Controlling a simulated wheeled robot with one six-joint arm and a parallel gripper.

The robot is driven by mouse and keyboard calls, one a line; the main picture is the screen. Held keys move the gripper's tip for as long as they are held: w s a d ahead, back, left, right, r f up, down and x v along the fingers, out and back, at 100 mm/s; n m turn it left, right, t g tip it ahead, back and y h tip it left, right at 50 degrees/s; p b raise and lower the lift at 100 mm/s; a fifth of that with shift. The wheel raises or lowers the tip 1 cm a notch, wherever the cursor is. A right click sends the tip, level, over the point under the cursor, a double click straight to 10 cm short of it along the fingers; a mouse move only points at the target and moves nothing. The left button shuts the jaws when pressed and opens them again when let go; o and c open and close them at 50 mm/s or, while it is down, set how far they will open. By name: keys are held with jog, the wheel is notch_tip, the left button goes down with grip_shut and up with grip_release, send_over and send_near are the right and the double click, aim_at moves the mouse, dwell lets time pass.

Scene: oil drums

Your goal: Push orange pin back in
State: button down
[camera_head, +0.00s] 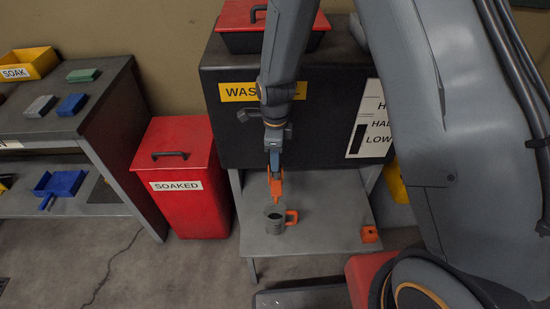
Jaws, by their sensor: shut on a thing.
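My gripper (275,168) is in front of the dark tank (222,135), pointing down, and is shut on an orange piece (277,187). This piece is small and partly merged with the fingers, so I cannot tell for sure that it is the orange pin. Just below it, a grey jug (274,222) with an orange handle (292,217) stands on the grey shelf (325,238). I cannot tell whether the orange piece touches the jug's rim. A small orange block (370,234) lies at the shelf's right front. Any hole for the pin is hidden or too small to see.
A red bin marked SOAKED (182,205) stands left of the shelf. A workbench (40,128) with a yellow SOAK tray (28,64) is at the far left. A red lidded box (240,42) sits on the tank. The floor before the bench is clear.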

jog(key=shift+f, duration=0.2)
jog(key=c, duration=1.5)
grip_release()
jog(key=shift+c, duration=0.2)
jog(key=shift+r+b, duration=0.65)
jog(key=shift+r, duration=3.3)
jog(key=s+d+r+n, duration=0.4)
jog(key=s+d+n, duration=0.3)
jog(key=n, duration=0.3)
jog(key=s+d+r+n, duration=0.4)
jog(key=s+d+n, duration=0.4)
jog(key=n, duration=0.1)
jog(key=shift+r+n+t, duration=0.2)
jog(key=shift+n+t, duration=0.1)
jog(key=shift+n, duration=0.1)
